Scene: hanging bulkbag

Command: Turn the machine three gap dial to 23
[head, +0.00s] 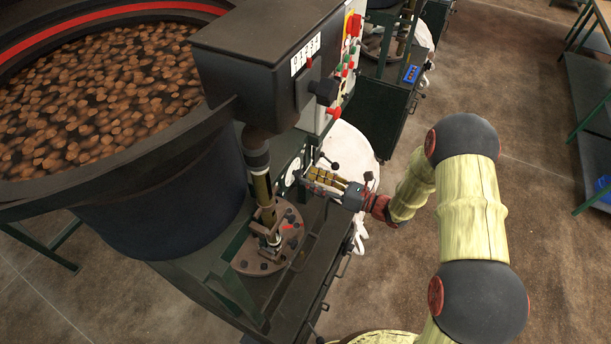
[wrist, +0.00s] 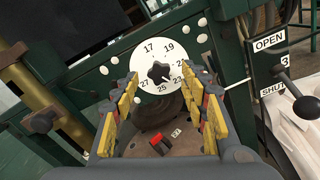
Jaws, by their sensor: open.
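The gap dial is a white round plate (wrist: 147,52) with odd numbers around it; 17, 19, 23, 25 and 27 are readable. A black star-shaped knob (wrist: 160,72) sits at its centre. A thin mark beside the knob seems to lie toward 23 and 25, but I cannot tell the exact setting. In the head view the dial (head: 292,173) is on the green machine's side, just left of my gripper (head: 312,175). In the wrist view my gripper (wrist: 160,84) is open, its yellow-padded fingers on either side of the knob. I cannot tell whether they touch it.
A black-balled lever (wrist: 306,106) by an OPEN/SHUT sign (wrist: 269,42) stands right of the dial. A brass tube (wrist: 32,100) is at left. The round bolted plate (head: 262,258) lies below. A white bag (head: 350,145) hangs behind my gripper.

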